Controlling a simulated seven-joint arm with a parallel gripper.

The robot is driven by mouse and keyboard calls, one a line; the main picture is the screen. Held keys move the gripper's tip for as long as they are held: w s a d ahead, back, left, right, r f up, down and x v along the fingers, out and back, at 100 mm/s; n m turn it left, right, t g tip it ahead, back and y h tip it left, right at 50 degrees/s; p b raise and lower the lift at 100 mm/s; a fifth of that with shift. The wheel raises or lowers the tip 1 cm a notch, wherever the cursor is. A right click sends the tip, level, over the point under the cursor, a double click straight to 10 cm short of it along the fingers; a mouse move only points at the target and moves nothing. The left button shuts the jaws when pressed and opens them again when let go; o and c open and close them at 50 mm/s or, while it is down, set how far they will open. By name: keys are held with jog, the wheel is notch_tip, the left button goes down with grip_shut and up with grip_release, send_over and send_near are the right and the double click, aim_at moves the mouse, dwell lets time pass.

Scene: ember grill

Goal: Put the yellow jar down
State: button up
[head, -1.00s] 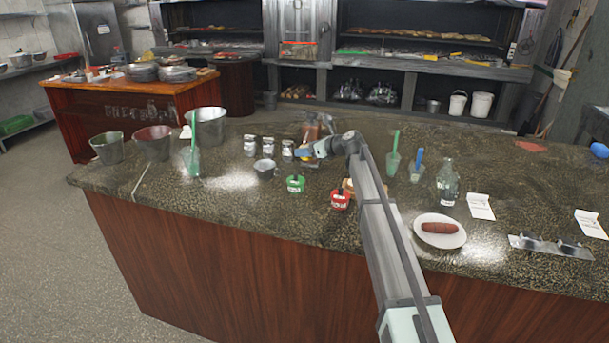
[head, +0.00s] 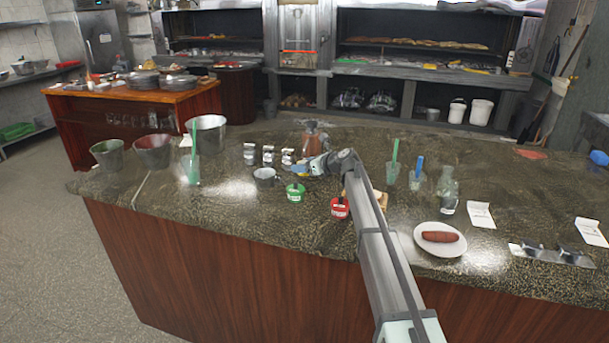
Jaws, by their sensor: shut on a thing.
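The yellow jar (head: 298,169) shows only as a small yellow patch at the end of my arm, mostly hidden by my gripper. My gripper (head: 306,167) is shut on it, low over the middle of the dark stone counter (head: 240,225). I cannot tell whether the jar touches the counter. A green jar (head: 295,192) stands just in front of it, and a red jar (head: 340,207) stands to the right, close to my arm.
Several small shakers (head: 268,154) and a small metal cup (head: 264,177) stand left of my gripper. A copper-brown pot (head: 312,139) stands behind it. A glass bottle (head: 447,190) and a plate (head: 440,239) with a sausage are right of my arm. Bare counter lies in front of the green jar.

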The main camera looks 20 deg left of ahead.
jog(key=shift+f, duration=1.7)
jog(key=shift+f, duration=0.1)
jog(key=o, duration=1)
jog(key=v, duration=1.2)
